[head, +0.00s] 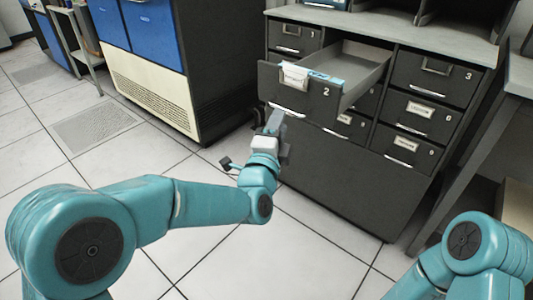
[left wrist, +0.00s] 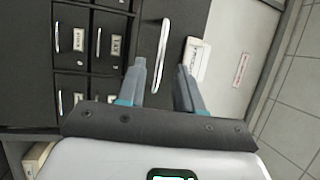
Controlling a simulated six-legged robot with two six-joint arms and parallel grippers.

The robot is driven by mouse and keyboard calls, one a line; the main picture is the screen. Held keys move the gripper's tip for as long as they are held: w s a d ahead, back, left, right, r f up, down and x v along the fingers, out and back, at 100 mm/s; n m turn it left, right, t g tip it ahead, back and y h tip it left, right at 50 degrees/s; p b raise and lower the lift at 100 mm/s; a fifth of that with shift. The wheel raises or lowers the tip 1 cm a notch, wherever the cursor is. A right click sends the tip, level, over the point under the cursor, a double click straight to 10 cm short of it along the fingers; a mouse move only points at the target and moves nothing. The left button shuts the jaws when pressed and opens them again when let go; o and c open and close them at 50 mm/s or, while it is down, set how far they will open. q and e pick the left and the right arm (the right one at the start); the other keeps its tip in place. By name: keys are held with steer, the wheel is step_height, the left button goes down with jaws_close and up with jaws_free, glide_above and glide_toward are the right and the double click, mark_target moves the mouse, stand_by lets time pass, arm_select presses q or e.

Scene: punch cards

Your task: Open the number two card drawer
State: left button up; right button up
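The number two drawer (head: 322,95) stands pulled out of the dark cabinet at its top middle. Its inside and some blue-and-white cards (head: 325,78) show. Its front has a pale label holder and a silver handle (head: 288,109). My left gripper (head: 274,122) is just below and left of this handle. In the left wrist view the left gripper (left wrist: 162,66) has its fingers apart, with the handle (left wrist: 164,45) appearing between them and the label holder (left wrist: 196,61) beyond one finger. I cannot tell whether they touch. My right gripper is out of view; only its arm shows.
The cabinet (head: 345,170) has other drawers shut, such as number three (head: 433,78) at the right. A blue-and-cream machine (head: 150,90) stands at the left. A grey table (head: 515,80) is at the right edge. The tiled floor in front is clear.

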arm_select(q)
steer(key=v, duration=1.2)
steer(key=shift+p, duration=0.4)
steer(key=shift+s, duration=0.1)
